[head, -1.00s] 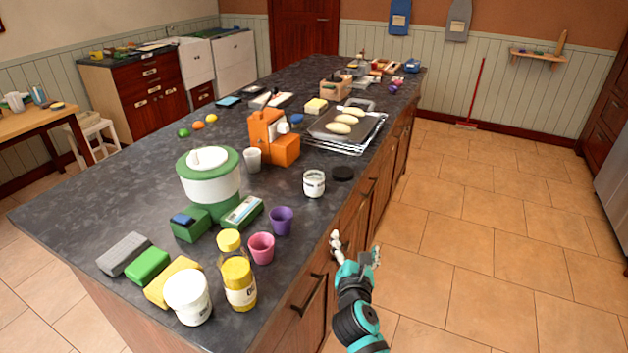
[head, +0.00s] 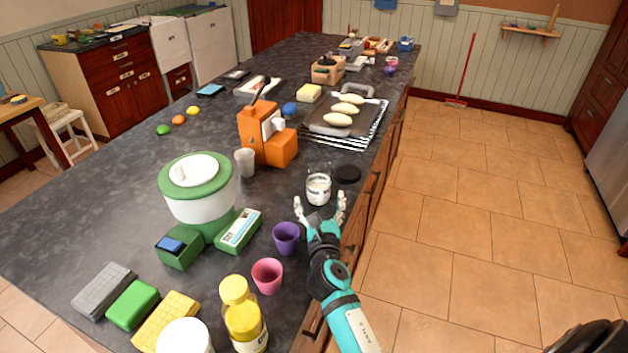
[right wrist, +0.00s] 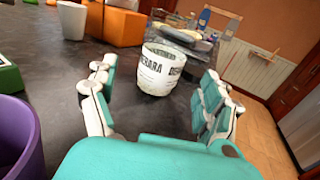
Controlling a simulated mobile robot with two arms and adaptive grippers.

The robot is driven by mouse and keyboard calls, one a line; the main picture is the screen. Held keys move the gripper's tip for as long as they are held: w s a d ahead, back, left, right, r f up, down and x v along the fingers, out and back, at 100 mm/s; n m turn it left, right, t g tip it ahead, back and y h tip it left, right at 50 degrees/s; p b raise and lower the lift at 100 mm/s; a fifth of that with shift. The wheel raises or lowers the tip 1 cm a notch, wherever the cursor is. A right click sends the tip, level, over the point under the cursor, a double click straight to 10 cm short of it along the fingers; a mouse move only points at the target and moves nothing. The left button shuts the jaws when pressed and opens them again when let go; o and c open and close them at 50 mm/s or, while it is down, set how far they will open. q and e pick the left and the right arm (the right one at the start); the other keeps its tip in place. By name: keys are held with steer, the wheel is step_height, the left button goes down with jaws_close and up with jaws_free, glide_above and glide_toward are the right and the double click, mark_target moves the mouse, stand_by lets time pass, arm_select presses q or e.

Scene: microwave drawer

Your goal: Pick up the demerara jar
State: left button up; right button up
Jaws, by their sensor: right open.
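The demerara jar (head: 318,190) is a small white-labelled jar on the dark counter, near its right edge. In the right wrist view the jar (right wrist: 160,72) stands upright, its label reading part of "DEMERARA". My right gripper (head: 321,208) is open just in front of the jar. In the right wrist view its fingers (right wrist: 158,98) are spread, with the jar ahead and between them; I cannot tell whether they touch it. A black round lid (head: 347,173) lies beside the jar. My left gripper is not in view.
A purple cup (head: 286,238) stands left of my right gripper, also close in the wrist view (right wrist: 18,140). A pink cup (head: 268,276), an orange machine (head: 262,135), a grey cup (head: 245,162) and a tray (head: 318,124) are nearby. Free floor lies to the right.

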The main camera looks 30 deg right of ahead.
mark_target(320, 190)
steer(key=shift+r+x, duration=0.2)
steer(key=shift+x, duration=0.75)
steer(key=x, duration=0.4)
steer(key=shift+w+d, duration=0.15)
steer(key=shift+d, duration=0.15)
steer(key=shift+w+d, duration=0.1)
steer(key=shift+w, duration=0.15)
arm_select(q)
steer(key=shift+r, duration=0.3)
arm_select(e)
steer(key=shift+s, duration=0.1)
steer(key=shift+c, duration=0.4)
steer(key=c, duration=1.2)
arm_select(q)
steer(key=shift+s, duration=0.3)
arm_select(e)
steer(key=shift+r, duration=0.1)
steer(key=shift+c, duration=0.2)
steer(key=shift+r, duration=0.1)
